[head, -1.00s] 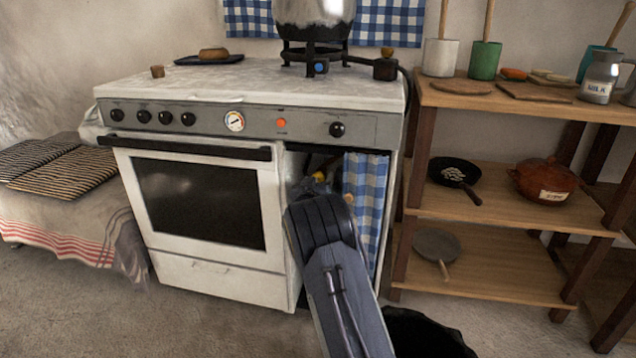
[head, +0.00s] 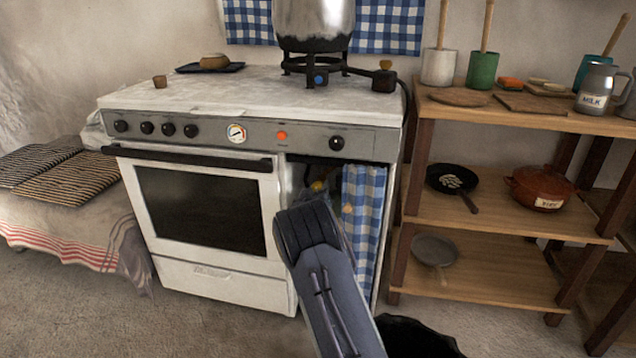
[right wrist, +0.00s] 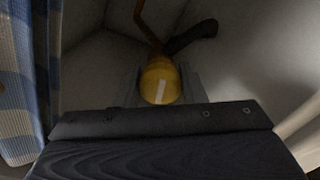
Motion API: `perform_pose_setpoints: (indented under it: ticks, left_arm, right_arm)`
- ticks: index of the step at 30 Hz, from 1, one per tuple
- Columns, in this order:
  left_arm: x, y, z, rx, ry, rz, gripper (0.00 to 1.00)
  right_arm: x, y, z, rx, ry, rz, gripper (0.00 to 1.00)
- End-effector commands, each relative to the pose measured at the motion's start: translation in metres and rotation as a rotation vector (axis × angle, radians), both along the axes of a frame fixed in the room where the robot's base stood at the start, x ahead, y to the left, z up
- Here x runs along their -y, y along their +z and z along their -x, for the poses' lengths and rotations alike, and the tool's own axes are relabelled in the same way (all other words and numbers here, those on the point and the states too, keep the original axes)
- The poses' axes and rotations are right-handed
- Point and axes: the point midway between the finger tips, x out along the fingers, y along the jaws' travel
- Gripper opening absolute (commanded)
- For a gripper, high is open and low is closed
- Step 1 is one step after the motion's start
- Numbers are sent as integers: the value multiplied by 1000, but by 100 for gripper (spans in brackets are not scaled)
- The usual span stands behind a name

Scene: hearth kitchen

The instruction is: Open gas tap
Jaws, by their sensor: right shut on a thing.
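The gas tap has a yellow knob (right wrist: 160,80) with a pale stripe, in the right wrist view. It sits at the lower end of a thin copper-coloured pipe (right wrist: 147,26), inside the open space under the stove top. My right gripper (right wrist: 162,88) is shut on the knob, with a grey finger on each side. In the head view a bit of yellow knob (head: 318,186) shows past my right arm, which hides most of the gripper. The stripe runs nearly upright in the wrist picture. My left gripper is not in view.
A blue-checked curtain (head: 364,215) hangs just right of the tap space. The white stove (head: 222,275) stands to the left, its oven door shut. A dark handle-like piece (right wrist: 192,36) lies behind the knob. A wooden shelf (head: 490,275) with pans stands at the right.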

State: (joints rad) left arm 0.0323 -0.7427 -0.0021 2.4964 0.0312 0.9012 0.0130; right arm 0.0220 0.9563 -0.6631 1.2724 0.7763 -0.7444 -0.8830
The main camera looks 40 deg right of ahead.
Motion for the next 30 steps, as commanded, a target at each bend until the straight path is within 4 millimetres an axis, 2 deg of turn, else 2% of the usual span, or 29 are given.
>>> perform_pose_setpoints:
  ticks: [1,3,12,21,30]
  left_arm:
    - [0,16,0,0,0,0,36]
    - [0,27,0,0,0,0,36]
    - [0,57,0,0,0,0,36]
    - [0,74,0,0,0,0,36]
    - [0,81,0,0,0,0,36]
  right_arm:
    - [-1,6,0,-38,1,25,14]
    - [-1,6,0,-88,0,66,14]
    - [-1,4,0,-311,2,246,14]
    - [0,2,1,-533,2,424,14]
    - [0,1,1,-752,2,600,14]
